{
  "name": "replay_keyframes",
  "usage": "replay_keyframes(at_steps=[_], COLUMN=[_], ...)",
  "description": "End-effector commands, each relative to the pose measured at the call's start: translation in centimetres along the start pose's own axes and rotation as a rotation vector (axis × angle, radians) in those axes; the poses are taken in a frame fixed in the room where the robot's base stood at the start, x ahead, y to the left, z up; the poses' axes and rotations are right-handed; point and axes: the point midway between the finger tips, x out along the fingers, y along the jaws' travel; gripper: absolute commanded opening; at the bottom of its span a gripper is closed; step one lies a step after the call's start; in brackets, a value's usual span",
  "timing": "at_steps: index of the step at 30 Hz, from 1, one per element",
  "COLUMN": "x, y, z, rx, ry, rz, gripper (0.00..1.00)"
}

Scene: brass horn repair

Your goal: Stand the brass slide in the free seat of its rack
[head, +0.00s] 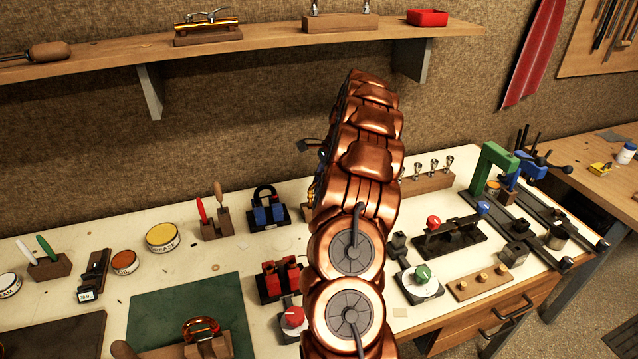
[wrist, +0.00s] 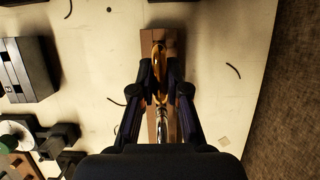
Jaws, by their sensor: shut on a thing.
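The brass slide (wrist: 158,56) shows in the wrist view as a narrow golden loop, with a silvery length nearer the camera. My gripper (wrist: 160,92) is shut on it, with one dark finger on each side. A long wooden block (wrist: 174,40), which looks like the rack, lies below and behind the slide in line with it. I cannot tell whether the slide touches the block, and its seats are hidden by the slide and fingers. In the head view my copper arm hides most of the gripper and the slide.
A wooden block with several silvery mouthpieces (head: 432,178) stands right of my arm. A green clamp (head: 492,165) and black fixtures (head: 450,238) crowd the bench's right side. Tins (head: 163,237) and a green mat (head: 190,305) lie left. A wooden shelf (head: 250,42) runs above.

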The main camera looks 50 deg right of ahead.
Motion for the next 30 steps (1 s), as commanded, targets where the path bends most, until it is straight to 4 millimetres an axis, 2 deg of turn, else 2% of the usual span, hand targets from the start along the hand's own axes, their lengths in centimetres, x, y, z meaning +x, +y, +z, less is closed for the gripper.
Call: replay_keyframes(at_steps=[8, 9, 17, 26, 30], x=[0.6, 0.5, 0.5, 0.4, -0.4], y=[0.0, 0.0, 0.0, 0.0, -0.1], z=[-0.2, -0.2, -0.2, -0.2, -0.3], rx=[0.000, 0.000, 0.000, 0.000, 0.000], ry=[0.000, 0.000, 0.000, 0.001, 0.002], rz=[0.000, 0.000, -0.001, -0.001, -0.005], gripper=[0.00, 0.17, 0.44, 0.44, 0.44])
